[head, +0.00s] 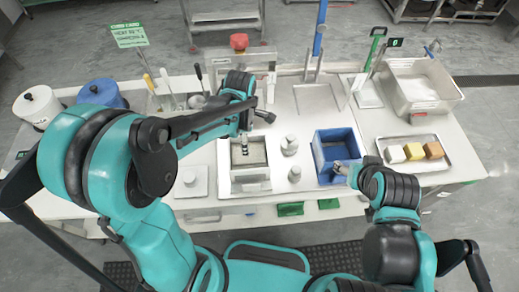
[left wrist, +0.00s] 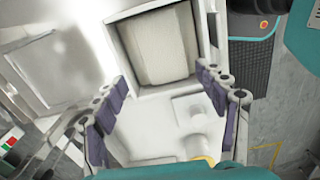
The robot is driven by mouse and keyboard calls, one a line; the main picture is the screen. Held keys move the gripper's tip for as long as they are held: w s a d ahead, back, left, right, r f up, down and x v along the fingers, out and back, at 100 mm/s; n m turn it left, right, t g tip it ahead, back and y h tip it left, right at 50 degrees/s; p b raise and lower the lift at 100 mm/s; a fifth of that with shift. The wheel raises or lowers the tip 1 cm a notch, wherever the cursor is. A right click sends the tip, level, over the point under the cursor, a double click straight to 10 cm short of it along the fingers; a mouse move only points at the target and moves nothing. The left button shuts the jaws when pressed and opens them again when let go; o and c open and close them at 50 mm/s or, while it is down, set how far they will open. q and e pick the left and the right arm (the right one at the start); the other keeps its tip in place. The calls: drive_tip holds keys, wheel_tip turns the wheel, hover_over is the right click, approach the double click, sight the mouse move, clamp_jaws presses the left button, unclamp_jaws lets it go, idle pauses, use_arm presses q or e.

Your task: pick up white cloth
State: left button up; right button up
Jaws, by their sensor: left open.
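In the head view my left gripper (head: 243,146) hangs over the white bin (head: 250,187), left of the table's middle. In the left wrist view my left gripper (left wrist: 165,95) is open, its fingers apart with nothing between them. Beyond the fingertips a white box (left wrist: 122,45) holds a pale, off-white surface; I cannot tell whether it is cloth. My right gripper (head: 342,167) is at the right side of the blue bin (head: 333,136); its fingers are too small to read.
White knobbed pieces (head: 290,145) stand between the two bins. White and blue canisters (head: 100,93) stand at the left. A green sign (head: 129,36) stands behind.

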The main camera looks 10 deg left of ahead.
use_arm(q)
drive_tip(key=shift+w+d+f+n, duration=0.15)
drive_tip(key=shift+d+f+n, duration=0.05)
drive_tip(key=shift+f+n, duration=0.1)
wheel_tip(320, 180, down, 8)
drive_tip(key=b, duration=0.2)
drive_tip(key=shift+d+r+b, duration=0.1)
drive_tip(key=shift+r+b, duration=0.1)
drive_tip(key=shift+b, duration=0.2)
drive_tip(key=shift+s, duration=0.2)
drive_tip(key=c, duration=0.8)
